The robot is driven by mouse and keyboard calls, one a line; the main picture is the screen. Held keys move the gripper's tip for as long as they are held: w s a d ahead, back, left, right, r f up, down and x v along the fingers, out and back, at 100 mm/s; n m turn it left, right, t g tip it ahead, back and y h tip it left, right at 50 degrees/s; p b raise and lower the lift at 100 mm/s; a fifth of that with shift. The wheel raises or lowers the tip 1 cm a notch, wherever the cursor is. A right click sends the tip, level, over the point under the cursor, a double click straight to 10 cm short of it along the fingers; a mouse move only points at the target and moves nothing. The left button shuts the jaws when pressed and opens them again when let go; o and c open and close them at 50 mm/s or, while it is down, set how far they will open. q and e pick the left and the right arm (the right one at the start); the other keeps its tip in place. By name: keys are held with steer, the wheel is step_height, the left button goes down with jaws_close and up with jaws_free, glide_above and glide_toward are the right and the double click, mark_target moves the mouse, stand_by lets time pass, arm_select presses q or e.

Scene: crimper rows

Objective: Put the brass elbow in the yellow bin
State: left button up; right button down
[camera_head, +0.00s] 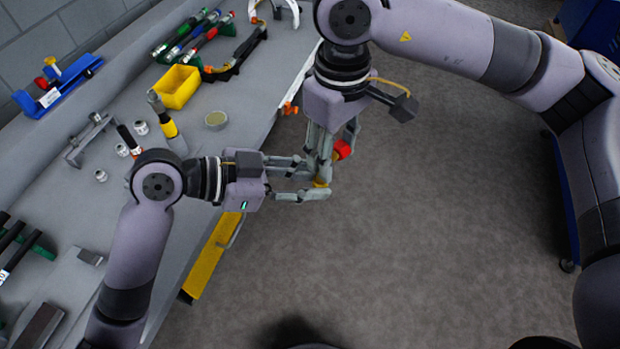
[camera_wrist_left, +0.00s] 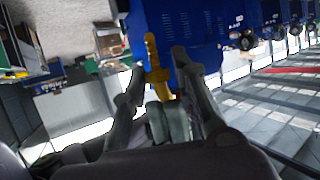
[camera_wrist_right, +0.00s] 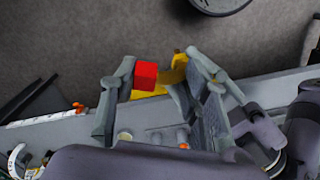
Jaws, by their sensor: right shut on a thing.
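The brass elbow (camera_head: 320,183) is held off the bench, over the floor, between my two grippers. My right gripper (camera_head: 331,160) comes down from above and is shut on it; brass also shows between the fingers in the right wrist view (camera_wrist_right: 176,72). A red block-like piece (camera_wrist_right: 145,75) is by the right fingers; I cannot tell if it belongs to the elbow. My left gripper (camera_head: 310,180) reaches in from the left. In the left wrist view its fingers stand apart on either side of the brass piece (camera_wrist_left: 155,65). The yellow bin (camera_head: 172,101) stands on the bench.
The grey bench (camera_head: 226,160) runs along the left. A blue holder (camera_head: 55,95) sits farther back. Open floor (camera_head: 440,220) lies right.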

arm_select(q)
steer(key=shift+s+d, duration=0.1)
steer(key=shift+s, duration=0.15)
jaws_close()
steer(key=o, duration=0.6)
jaws_free()
steer(key=shift+o, duration=0.2)
steer(key=shift+w, duration=0.1)
steer(key=v, duration=1.2)
